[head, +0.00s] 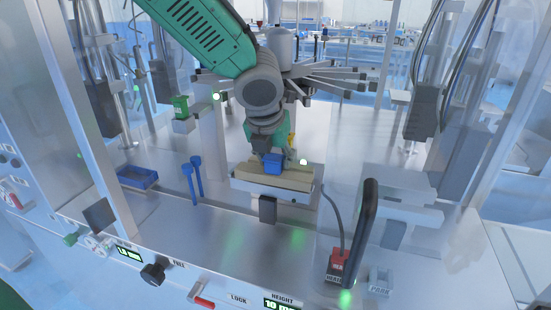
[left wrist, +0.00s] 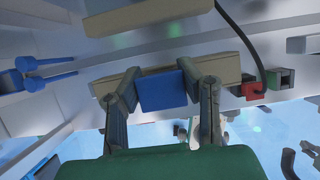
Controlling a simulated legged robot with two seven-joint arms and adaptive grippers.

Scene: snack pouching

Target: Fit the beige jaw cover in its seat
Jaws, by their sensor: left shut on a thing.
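The beige jaw cover (head: 293,178) is a long bar lying across the pale metal jaw (head: 300,197) at the middle of the machine in the head view. A blue block (head: 273,163) is at its middle. In the left wrist view the beige bar (left wrist: 228,68) runs crosswise behind the blue block (left wrist: 163,91). My left gripper (head: 270,154) comes down from above, its two fingers on either side of the blue block and shut on it. Whether the cover is fully down in its seat is hidden.
A blue tray (head: 137,177) and two blue pegs (head: 192,176) are to the left. A red connector (head: 338,263) with a dark cable and a black handle (head: 361,235) stand at the right front. A black knob (head: 153,273) is on the front panel. Metal posts flank the deck.

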